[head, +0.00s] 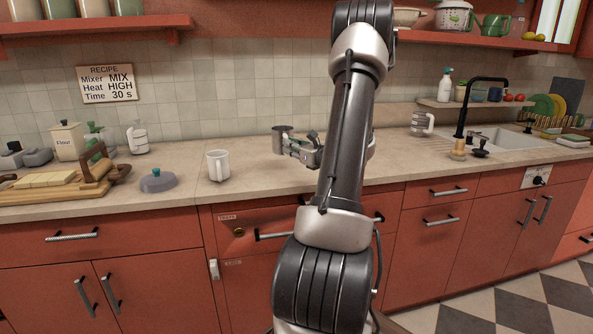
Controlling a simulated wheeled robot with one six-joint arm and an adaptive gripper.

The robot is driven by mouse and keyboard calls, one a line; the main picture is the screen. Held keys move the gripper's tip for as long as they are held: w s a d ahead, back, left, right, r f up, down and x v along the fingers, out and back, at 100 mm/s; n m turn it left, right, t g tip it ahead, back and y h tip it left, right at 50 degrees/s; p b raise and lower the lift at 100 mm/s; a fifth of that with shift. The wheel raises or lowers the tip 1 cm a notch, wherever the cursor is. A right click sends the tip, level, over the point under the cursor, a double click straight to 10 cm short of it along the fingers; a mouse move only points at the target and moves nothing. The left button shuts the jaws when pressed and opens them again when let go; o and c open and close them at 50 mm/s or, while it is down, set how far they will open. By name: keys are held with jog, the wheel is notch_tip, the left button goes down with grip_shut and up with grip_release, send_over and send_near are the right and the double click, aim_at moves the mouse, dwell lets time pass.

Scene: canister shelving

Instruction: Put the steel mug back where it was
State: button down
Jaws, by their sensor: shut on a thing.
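The steel mug (281,139) is a small grey metal cup, held upright over the counter in the middle of the head view. My gripper (295,148) is shut on it from the right side. Whether the mug touches the counter or hangs just above it I cannot tell. My arm hides part of the counter and wall to the right of the gripper.
A white mug (219,165) stands on the counter (250,179) left of the gripper. A grey-blue lid (158,181), a wooden board (40,193) and a flour canister (67,141) are further left. The sink (510,139) and black faucet (466,105) are at right.

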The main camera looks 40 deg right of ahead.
notch_tip(320, 180, down, 7)
jog(key=shift+f, duration=0.2)
dwell(0.3)
jog(key=shift+f, duration=0.2)
jog(key=c, duration=1.5)
grip_release()
jog(key=shift+o, duration=0.2)
